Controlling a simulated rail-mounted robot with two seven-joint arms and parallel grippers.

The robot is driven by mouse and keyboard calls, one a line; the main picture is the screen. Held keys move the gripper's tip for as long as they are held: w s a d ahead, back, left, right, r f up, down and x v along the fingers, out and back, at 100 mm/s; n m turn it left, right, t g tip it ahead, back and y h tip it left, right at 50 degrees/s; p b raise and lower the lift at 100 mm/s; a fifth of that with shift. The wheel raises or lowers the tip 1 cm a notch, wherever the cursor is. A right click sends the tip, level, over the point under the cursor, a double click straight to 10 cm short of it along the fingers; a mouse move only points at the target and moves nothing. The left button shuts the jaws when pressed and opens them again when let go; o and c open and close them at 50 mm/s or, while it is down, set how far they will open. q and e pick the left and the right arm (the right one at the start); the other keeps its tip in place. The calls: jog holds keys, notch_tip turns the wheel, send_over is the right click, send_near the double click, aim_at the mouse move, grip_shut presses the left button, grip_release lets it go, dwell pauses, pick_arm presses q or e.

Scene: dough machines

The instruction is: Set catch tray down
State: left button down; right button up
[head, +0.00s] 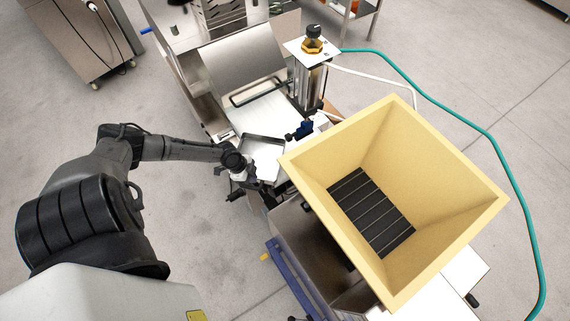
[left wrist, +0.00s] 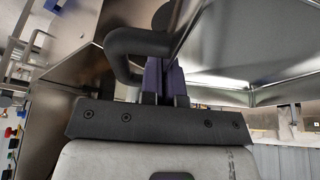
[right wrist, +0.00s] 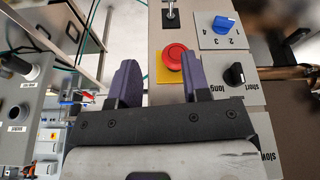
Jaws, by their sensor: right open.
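The catch tray (head: 263,160) is a shallow metal tray with a dark rim, in front of the metal machine in the head view. My left gripper (head: 242,178) is at its near left edge. In the left wrist view its fingers (left wrist: 166,80) are close together at a dark curved handle (left wrist: 138,42), beside shiny metal walls (left wrist: 225,45), and look shut on it. The tray's underside and what bears it are hidden. My right gripper (right wrist: 155,80) is open and empty in the right wrist view, facing a control panel; the head view does not show it.
A large yellow hopper (head: 440,170) stands right of the tray. A sheet-metal machine (head: 240,65) is behind it. A teal hose (head: 470,125) runs over the floor at right. The panel has a red button (right wrist: 174,55) and a blue knob (right wrist: 224,27).

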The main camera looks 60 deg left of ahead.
pick_arm(q)
jog(key=w+b, duration=0.6)
jog(key=w, duration=0.7)
jog(key=shift+w+f, duration=0.15)
jog(key=shift+w+b, duration=0.4)
jog(key=shift+w, duration=0.2)
jog(key=shift+w+b, duration=0.5)
jog(key=shift+b, duration=0.05)
notch_tip(320, 180, down, 3)
jog(key=b, duration=0.2)
jog(key=shift+s+f+b, duration=0.15)
jog(key=shift+f+b, duration=0.05)
jog(key=shift+b, duration=0.1)
jog(key=shift+r, duration=0.1)
